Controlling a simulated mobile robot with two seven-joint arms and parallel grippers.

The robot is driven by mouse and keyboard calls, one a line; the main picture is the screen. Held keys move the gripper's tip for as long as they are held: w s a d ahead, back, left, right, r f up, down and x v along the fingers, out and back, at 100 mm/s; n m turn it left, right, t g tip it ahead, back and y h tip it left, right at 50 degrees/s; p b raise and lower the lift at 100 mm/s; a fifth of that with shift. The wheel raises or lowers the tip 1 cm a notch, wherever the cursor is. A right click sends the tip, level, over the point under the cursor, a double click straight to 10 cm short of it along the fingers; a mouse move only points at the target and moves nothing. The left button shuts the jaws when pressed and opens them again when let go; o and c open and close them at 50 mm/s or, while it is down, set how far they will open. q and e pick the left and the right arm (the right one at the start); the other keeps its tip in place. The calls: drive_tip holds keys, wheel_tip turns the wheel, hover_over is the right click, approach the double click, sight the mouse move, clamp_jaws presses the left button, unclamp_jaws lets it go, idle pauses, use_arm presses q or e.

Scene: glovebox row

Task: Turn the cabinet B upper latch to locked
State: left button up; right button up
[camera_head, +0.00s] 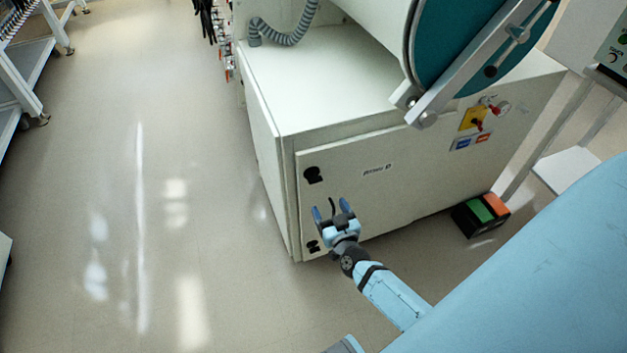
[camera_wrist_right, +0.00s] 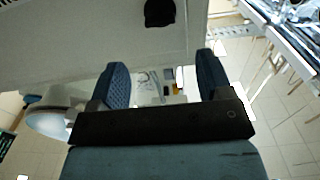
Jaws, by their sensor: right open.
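The white cabinet (camera_head: 430,185) has a small label (camera_head: 377,170) that I cannot read clearly. Its upper latch (camera_head: 313,175) is a black knob near the door's upper left corner. My right gripper (camera_head: 332,212) is open and empty, in front of the door beside the handle, below the upper latch. In the right wrist view its blue fingers (camera_wrist_right: 162,70) are apart, with a black knob (camera_wrist_right: 159,13) beyond them; I cannot tell which latch. My left gripper is out of view.
A teal round glovebox door (camera_head: 460,45) with a metal bar overhangs the cabinet top. A green and orange pedal box (camera_head: 480,215) stands on the floor at the cabinet's right. A white rack (camera_head: 25,75) is at far left. The floor (camera_head: 150,200) between is clear.

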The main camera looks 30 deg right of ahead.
sight(316, 182)
drive_tip(key=b+x, duration=0.1)
drive_tip(key=x, duration=1)
drive_tip(key=shift+w, duration=0.15)
drive_tip(key=c, duration=0.9)
